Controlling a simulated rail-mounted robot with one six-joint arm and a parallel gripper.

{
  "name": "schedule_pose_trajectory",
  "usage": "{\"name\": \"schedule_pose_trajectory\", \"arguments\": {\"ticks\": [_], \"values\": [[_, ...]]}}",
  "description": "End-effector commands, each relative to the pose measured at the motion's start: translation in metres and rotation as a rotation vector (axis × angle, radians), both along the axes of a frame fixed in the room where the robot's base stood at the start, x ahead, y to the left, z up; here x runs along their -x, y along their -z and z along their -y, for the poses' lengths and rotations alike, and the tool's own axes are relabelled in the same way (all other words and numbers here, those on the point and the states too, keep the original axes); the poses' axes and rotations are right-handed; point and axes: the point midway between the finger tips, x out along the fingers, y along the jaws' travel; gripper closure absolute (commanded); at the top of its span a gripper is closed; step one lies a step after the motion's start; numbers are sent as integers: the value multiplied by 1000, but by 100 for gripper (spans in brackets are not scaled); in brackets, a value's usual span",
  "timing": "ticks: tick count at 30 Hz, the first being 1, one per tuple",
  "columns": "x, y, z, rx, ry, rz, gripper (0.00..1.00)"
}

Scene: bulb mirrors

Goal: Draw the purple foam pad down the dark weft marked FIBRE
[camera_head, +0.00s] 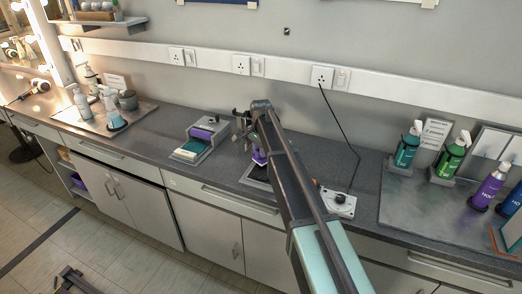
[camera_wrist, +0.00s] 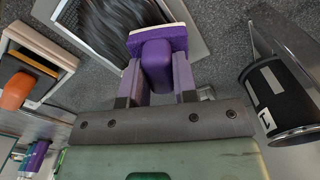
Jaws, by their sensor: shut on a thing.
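My gripper (camera_wrist: 157,75) is shut on the purple foam pad (camera_wrist: 157,40), holding it by its purple handle in the wrist view. The pad's wide head has a pale edge. It lies over the lower right part of a dark weft (camera_wrist: 108,20), whose strands spread across a pale-framed board (camera_wrist: 190,18). I cannot tell whether the pad touches the strands. No FIBRE mark is legible. In the head view my gripper (camera_head: 255,138) is over the counter, with the purple pad (camera_head: 259,157) just above a dark board (camera_head: 254,179); my arm hides part of it.
A grey stand with a purple block and teal pad (camera_head: 188,151) is left of my gripper. A white device with a black knob (camera_head: 338,203) is to the right. Bottles (camera_head: 450,155) stand on the right-hand tray. A black cylinder (camera_wrist: 283,98) is right in the wrist view.

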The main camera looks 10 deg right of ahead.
Motion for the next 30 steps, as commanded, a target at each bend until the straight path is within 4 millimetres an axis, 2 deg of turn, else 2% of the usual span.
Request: {"name": "schedule_pose_trajectory", "arguments": {"ticks": [7, 15, 30], "values": [[3, 0, -2, 0, 0, 0, 100], [23, 1, -16, 0, 0, 0, 100], [23, 5, -16, 0, 0, 0, 100]]}}
